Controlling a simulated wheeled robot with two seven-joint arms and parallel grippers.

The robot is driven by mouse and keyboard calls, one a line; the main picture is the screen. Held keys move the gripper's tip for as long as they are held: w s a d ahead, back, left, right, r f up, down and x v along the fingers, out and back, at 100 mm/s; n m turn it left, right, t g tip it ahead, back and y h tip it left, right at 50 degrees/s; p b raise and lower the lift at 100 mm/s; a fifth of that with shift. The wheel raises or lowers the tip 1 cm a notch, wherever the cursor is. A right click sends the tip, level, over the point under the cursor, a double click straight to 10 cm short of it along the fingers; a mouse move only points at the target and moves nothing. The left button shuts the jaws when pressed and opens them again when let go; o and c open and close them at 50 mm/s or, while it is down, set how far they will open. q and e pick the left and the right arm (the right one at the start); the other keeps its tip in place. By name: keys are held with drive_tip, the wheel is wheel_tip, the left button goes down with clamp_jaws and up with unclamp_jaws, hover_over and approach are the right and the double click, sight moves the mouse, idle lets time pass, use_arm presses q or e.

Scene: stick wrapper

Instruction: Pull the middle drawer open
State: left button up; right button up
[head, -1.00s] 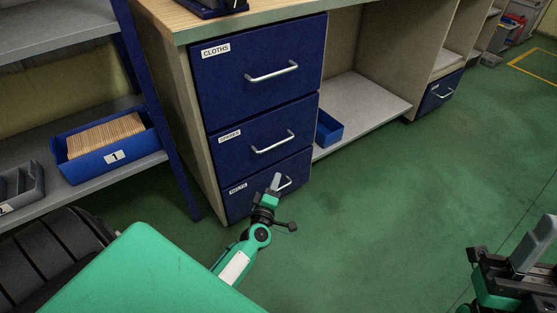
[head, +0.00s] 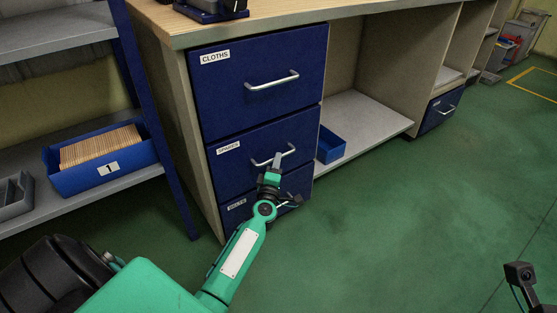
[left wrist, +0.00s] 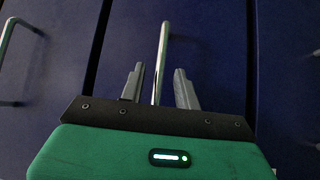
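The middle drawer (head: 236,150) is dark blue, has a small label on its front, and sits in the desk pedestal between the upper and lower drawers; it looks closed. Its silver bar handle (head: 262,161) is partly behind my left gripper (head: 276,162). In the left wrist view the handle (left wrist: 163,50) runs between the two grey fingers of the left gripper (left wrist: 157,85). The fingers are apart, with a gap on either side of the bar. Of my right arm, only a dark camera-like part shows at the lower right of the head view; its fingers are not visible.
The top drawer (head: 255,75), labelled CLOTHS, is above, and the bottom drawer (head: 238,212) is below, both closed. A shelf with a blue bin (head: 100,165) stands left. A small blue box (head: 331,146) sits right of the drawers. Green floor in front is clear.

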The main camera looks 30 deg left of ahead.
use_arm(q)
drive_tip(key=shift+x, duration=1.65)
clamp_jaws()
